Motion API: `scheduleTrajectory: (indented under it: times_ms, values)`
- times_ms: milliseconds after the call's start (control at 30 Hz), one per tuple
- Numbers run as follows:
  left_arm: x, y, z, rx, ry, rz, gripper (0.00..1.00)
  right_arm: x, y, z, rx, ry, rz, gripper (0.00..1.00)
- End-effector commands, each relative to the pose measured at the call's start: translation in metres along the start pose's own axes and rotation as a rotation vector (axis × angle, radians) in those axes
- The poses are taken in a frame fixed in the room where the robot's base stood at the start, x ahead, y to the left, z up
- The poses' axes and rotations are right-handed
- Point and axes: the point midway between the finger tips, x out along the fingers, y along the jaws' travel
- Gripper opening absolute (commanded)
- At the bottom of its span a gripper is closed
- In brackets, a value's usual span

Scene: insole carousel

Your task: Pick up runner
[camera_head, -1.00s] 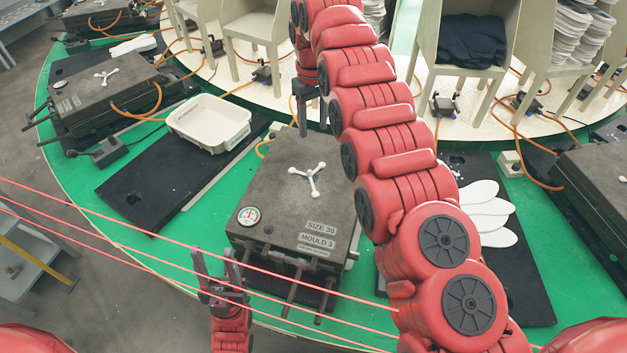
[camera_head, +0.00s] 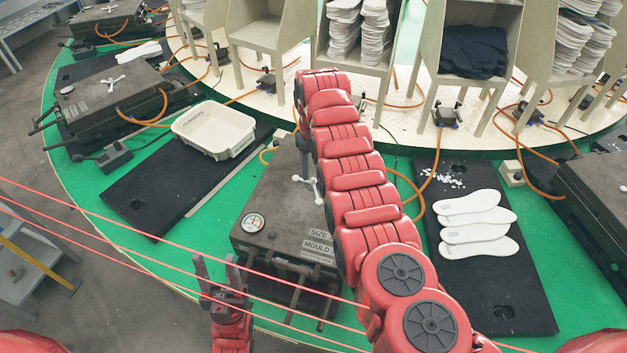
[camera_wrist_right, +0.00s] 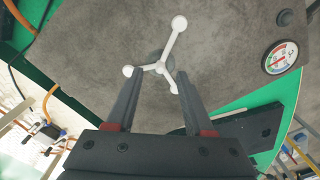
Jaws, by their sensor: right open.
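The runner is a white three-armed piece with rounded ends (camera_wrist_right: 172,46). It sits on top of the grey mould (camera_wrist_right: 95,35) marked with a size label. In the head view my right arm hides part of the runner (camera_head: 297,178). My right gripper (camera_wrist_right: 153,75) is open, its two dark fingers pointing at the runner near its hub. Whether the fingers touch it I cannot tell. In the head view the right gripper is largely hidden by the arm. My left gripper (camera_head: 219,267) is open and empty in front of the mould.
A pale bin (camera_head: 214,131) with lettering stands left of the mould, partly over a black mat (camera_head: 165,190). White insoles (camera_head: 480,233) lie on another black mat to the right. A round gauge (camera_head: 252,222) is on the mould. Orange hoses (camera_head: 410,180) run behind. Chair-like racks line the back.

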Motion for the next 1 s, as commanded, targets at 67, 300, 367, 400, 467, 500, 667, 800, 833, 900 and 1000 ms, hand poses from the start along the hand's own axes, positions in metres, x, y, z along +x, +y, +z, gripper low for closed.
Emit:
scheduleTrajectory:
  times_ms: [67,300,367,400,467,500,667,800,833,900,1000]
  values:
    - [0.006,0.0,-0.001,0.0,-0.001,0.0,0.5,0.004,0.0,-0.001,0.001,-0.002,-0.001,0.53]
    - [0.007,0.0,-0.001,0.0,-0.001,0.0,0.5,0.03,0.0,-0.002,0.001,0.0,0.0,0.53]
    - [0.007,0.0,-0.001,0.0,-0.001,0.0,0.5,0.032,-0.001,-0.002,0.0,0.001,0.0,0.53]
    - [0.006,0.0,-0.001,0.0,-0.001,0.0,0.5,0.032,-0.001,-0.002,0.0,0.001,0.0,0.53]
    - [0.006,0.0,-0.001,0.0,-0.001,0.0,0.5,0.032,-0.001,-0.002,0.0,0.001,0.0,0.53]
    - [0.006,0.0,-0.001,0.0,0.0,0.0,0.5,0.032,-0.001,-0.002,0.001,0.001,0.0,0.53]
    - [0.006,0.0,-0.001,0.0,-0.001,0.0,0.5,0.032,-0.001,-0.002,0.001,0.001,0.0,0.31]
    - [0.006,0.0,-0.001,0.0,0.0,0.0,0.5,0.032,-0.001,-0.002,0.001,0.001,0.0,0.06]
    - [0.006,0.0,-0.001,0.0,0.0,0.0,0.5,0.032,-0.001,-0.002,0.001,0.001,0.0,0.01]
    - [0.006,0.0,-0.001,0.0,-0.001,0.0,0.5,0.032,-0.001,-0.002,0.001,0.001,0.0,0.0]
    - [0.006,0.0,-0.001,0.0,0.0,0.0,0.5,0.032,-0.001,-0.002,0.001,0.001,0.0,0.0]
